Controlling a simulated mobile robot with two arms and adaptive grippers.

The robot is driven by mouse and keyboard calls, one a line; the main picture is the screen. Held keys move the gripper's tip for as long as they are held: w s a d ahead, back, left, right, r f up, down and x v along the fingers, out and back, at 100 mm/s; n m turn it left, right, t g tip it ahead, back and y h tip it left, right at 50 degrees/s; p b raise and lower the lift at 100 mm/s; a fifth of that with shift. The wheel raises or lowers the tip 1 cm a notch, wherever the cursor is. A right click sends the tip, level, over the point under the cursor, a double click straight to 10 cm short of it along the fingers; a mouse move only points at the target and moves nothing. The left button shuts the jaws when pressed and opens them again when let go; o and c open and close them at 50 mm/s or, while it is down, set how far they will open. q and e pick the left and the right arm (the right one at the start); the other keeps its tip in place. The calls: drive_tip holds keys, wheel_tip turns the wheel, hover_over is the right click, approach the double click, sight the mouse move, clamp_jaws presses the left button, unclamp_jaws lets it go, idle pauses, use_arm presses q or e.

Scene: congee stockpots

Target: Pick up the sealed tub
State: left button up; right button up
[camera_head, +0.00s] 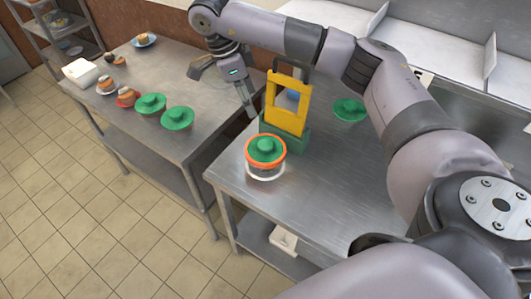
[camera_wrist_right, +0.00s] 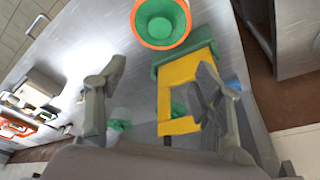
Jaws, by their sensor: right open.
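A clear tub (camera_head: 266,171) with a green lid and an orange ring around its top stands upright near the front left corner of the nearer steel table; its top also shows at the upper edge of the right wrist view (camera_wrist_right: 160,22). A second green-lidded tub (camera_head: 349,111) stands farther back on that table. I cannot tell from its looks whether it is sealed. My right gripper (camera_head: 222,88) is open and empty, above and beyond the orange-ringed tub, apart from it. In the wrist view its spread fingers (camera_wrist_right: 158,92) show below that tub. My left gripper is not in view.
A yellow frame on a green base (camera_head: 287,103) stands just behind the orange-ringed tub, close to my right gripper. The left table holds green lids (camera_head: 177,118), small bowls and a white container (camera_head: 81,71). A gap separates the tables.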

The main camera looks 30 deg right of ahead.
approach(265, 144)
drive_tip(key=p+x, duration=0.1)
drive_tip(key=x, duration=0.1)
drive_tip(key=shift+s+d+f+p, duration=0.15)
drive_tip(key=shift+d+f+p, duration=0.15)
drive_tip(key=shift+d+p, duration=0.1)
drive_tip(key=p+x, duration=0.2)
drive_tip(key=x, duration=0.2)
drive_tip(key=shift+a+f+p, duration=0.2)
drive_tip(key=shift+f+p, duration=0.2)
drive_tip(key=shift+f, duration=0.35)
drive_tip(key=shift+c, duration=0.3)
clamp_jaws()
drive_tip(key=shift+r, duration=0.1)
